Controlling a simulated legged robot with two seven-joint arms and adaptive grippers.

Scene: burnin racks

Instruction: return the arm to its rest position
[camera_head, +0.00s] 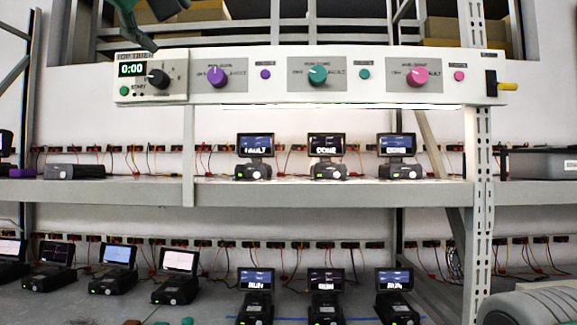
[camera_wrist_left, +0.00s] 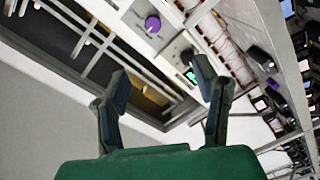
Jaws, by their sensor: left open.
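My left gripper (camera_head: 150,16) shows in dark green at the top left of the head view, cut off by the top edge. It is raised above the timer box (camera_head: 151,77), which reads 0:00 and has a black knob. In the left wrist view the left gripper (camera_wrist_left: 162,88) has its two dark fingers spread wide with nothing between them. The timer box with its green display (camera_wrist_left: 188,74) and a purple knob (camera_wrist_left: 153,23) lie beyond the fingers. My right gripper is not in view.
Several more devices stand on the lower level. A rack post (camera_head: 483,190) rises at the right.

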